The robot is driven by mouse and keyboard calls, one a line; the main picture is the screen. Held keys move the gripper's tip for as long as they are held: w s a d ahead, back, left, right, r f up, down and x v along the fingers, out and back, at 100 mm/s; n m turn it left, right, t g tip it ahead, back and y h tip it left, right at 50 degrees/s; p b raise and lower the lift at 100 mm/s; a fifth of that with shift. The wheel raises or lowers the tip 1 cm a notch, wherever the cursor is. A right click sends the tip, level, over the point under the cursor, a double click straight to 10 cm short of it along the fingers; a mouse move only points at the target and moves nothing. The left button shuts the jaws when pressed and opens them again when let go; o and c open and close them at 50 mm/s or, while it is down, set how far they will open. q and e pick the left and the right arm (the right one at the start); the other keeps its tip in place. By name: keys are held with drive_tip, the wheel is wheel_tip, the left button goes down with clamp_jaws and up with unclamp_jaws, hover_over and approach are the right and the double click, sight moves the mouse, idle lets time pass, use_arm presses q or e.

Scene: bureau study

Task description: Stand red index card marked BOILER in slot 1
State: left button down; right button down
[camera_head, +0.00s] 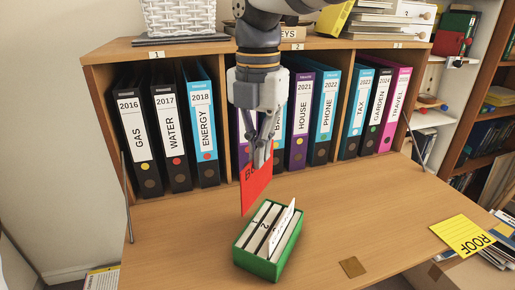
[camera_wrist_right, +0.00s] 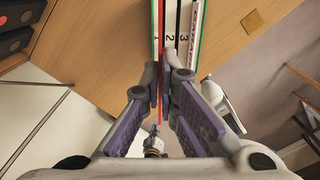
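The red index card (camera_head: 255,192) hangs upright from my right gripper (camera_head: 259,160), which is shut on its top edge. Its lettering is mostly hidden by the fingers. The card's lower edge is above and behind the green card box (camera_head: 258,267) on the desk. In the right wrist view the card (camera_wrist_right: 161,60) shows edge-on as a thin red line between the fingertips (camera_wrist_right: 162,85), lined up near the box's side marked 1. White dividers numbered 1, 2 and 3 (camera_wrist_right: 183,38) stand in the box. My left gripper is not in view.
A shelf with several labelled binders (camera_head: 205,130) stands behind the desk (camera_head: 330,215). A yellow ROOF card (camera_head: 462,235) lies at the desk's right, and a small brown square (camera_head: 353,267) lies near the front. The desk is clear left of the box.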

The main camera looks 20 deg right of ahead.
sight(259, 179)
drive_tip(key=shift+s+f+b, duration=0.1)
drive_tip(key=shift+s+f, duration=0.1)
drive_tip(key=shift+f, duration=0.75)
drive_tip(key=shift+s+f+b, duration=0.1)
drive_tip(key=shift+s+f, duration=0.05)
drive_tip(key=shift+f, duration=0.85)
drive_tip(key=shift+s+f+b, duration=0.1)
drive_tip(key=shift+s+f, duration=0.1)
drive_tip(key=shift+f, duration=0.75)
drive_tip(key=shift+f, duration=2.85)
idle(0.3)
drive_tip(key=c, duration=1.9)
unclamp_jaws()
drive_tip(key=o, duration=0.6)
drive_tip(key=shift+c, duration=0.2)
